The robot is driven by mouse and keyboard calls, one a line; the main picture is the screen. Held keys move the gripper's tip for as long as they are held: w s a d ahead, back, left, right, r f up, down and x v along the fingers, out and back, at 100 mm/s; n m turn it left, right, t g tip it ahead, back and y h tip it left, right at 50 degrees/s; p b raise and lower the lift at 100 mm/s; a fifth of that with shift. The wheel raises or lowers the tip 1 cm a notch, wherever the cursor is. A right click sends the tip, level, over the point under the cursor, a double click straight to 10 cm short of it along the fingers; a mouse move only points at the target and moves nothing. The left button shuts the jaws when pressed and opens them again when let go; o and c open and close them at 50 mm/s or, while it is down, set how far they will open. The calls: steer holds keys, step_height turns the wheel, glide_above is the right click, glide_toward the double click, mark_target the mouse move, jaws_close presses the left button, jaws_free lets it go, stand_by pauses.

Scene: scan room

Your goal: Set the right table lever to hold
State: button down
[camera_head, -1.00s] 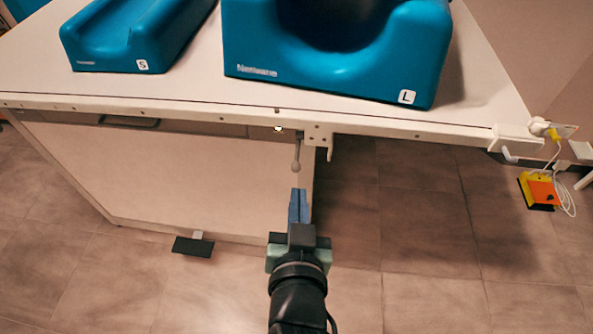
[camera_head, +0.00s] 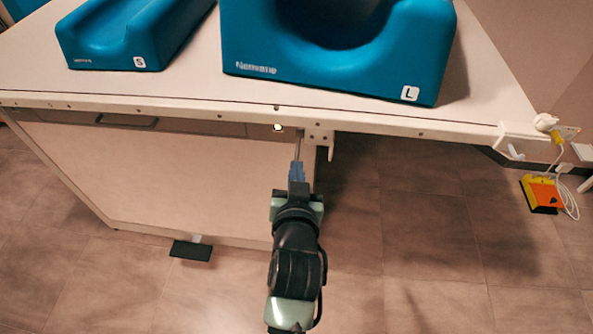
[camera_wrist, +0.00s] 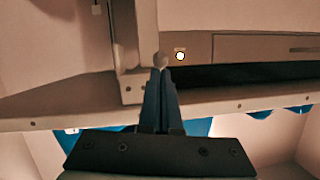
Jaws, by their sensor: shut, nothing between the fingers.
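The right table lever (camera_head: 298,146) is a thin grey rod hanging from under the table's front rail. Its rounded knob (camera_wrist: 160,60) shows in the wrist view, right at the fingertips. My gripper (camera_head: 297,165) is shut and empty, its blue fingers pointing up at the lever from below. The fingers also show in the wrist view (camera_wrist: 160,72). In the head view they cover the lever's lower end. I cannot tell whether fingers and knob touch. A small round white light (camera_head: 278,127) sits on the panel left of the lever; its label is too small to read.
The table (camera_head: 180,85) carries blue cushions marked S (camera_head: 115,40) and L (camera_head: 330,75). A bracket (camera_head: 331,147) hangs just right of the lever. A black pedal (camera_head: 190,250) is low at left. The floor right of my gripper is clear.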

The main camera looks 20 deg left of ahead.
steer(key=shift+f, duration=0.1)
steer(key=shift+f+b, duration=0.15)
steer(key=shift+b, duration=0.75)
steer(key=shift+f+t+b, duration=0.2)
steer(key=shift+t+b, duration=0.2)
steer(key=shift+b, duration=0.25)
steer(key=w+a+f+n+t+y+b, duration=0.1)
steer(key=w+f+t+b, duration=0.4)
steer(key=b, duration=2.3)
steer(key=shift+w+a+f+t+y, duration=0.2)
steer(key=shift+f+t+y, duration=0.4)
steer(key=shift+f+y, duration=0.3)
